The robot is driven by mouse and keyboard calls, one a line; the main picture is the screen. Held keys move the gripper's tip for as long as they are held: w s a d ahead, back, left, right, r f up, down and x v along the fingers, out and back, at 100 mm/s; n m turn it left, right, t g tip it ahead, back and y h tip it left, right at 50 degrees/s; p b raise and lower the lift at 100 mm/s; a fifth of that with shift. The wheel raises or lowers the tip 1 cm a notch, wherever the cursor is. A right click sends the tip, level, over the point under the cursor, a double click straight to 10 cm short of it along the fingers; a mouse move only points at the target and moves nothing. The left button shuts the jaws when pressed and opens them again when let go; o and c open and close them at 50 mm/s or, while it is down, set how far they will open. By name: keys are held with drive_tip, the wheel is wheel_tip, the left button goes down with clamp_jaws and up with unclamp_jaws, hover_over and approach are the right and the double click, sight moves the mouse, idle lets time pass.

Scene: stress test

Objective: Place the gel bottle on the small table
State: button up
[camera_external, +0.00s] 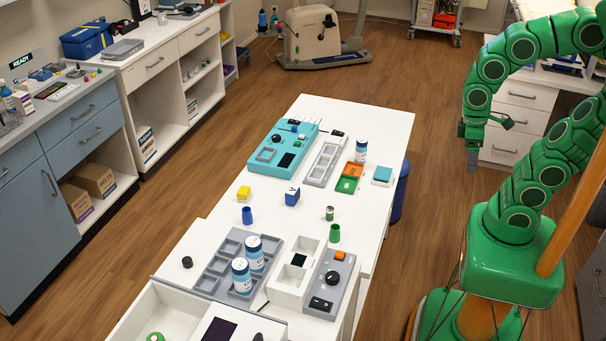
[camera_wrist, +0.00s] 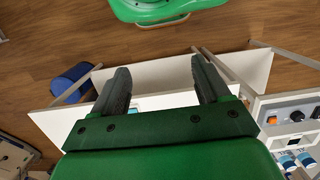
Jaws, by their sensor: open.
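My gripper (camera_external: 472,158) hangs pointing down beyond the right side of the long white table (camera_external: 300,215), apart from everything on it. In the wrist view my gripper (camera_wrist: 163,82) has its two dark fingers wide apart with nothing between them. A similar bottle (camera_external: 361,152) stands farther back. A bottle with a blue top (camera_external: 5,91) is at the left counter's edge. I cannot tell which is the gel bottle or which surface is the small table.
A teal device (camera_external: 260,172), a grey control box (camera_external: 325,292) and several small blocks crowd the white table. A blue bin (camera_external: 401,190) stands on its right side. Cabinets with a counter (camera_external: 150,42) line the left wall. Wooden floor is clear between them.

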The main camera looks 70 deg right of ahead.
idle(0.4)
drive_tip(key=w+d+f+n+t+h, duration=0.1)
drive_tip(key=w+d+f+t+h, duration=0.15)
drive_tip(key=w+d, duration=0.95)
drive_tip(key=w+d+f+t+h, duration=0.2)
drive_tip(key=w+d+f+t, duration=0.15)
drive_tip(key=w+d, duration=0.85)
drive_tip(key=w+d+f+n+t+y, duration=0.3)
drive_tip(key=w+d+f+t, duration=0.1)
drive_tip(key=w+d+f, duration=0.35)
drive_tip(key=t+y, duration=0.4)
drive_tip(key=y, duration=0.2)
approach(361, 149)
drive_tip(key=shift+n, duration=0.4)
drive_tip(key=w+d+f, duration=0.2)
drive_tip(key=w+d, duration=0.1)
drive_tip(key=shift+d+f, duration=0.2)
drive_tip(key=shift+d, duration=0.05)
drive_tip(key=shift+s+a+f+y, duration=0.25)
drive_tip(key=shift+s+a, duration=0.05)
drive_tip(key=shift+a, duration=0.1)
drive_tip(key=shift+x, duration=1.4)
drive_tip(key=shift+w+a+f, duration=0.2)
drive_tip(key=shift+w+a, duration=0.25)
drive_tip(key=shift+w, duration=0.05)
drive_tip(key=shift+w+a+f, duration=0.2)
drive_tip(key=shift+w+a, duration=0.3)
drive_tip(key=shift+x, duration=1.2)
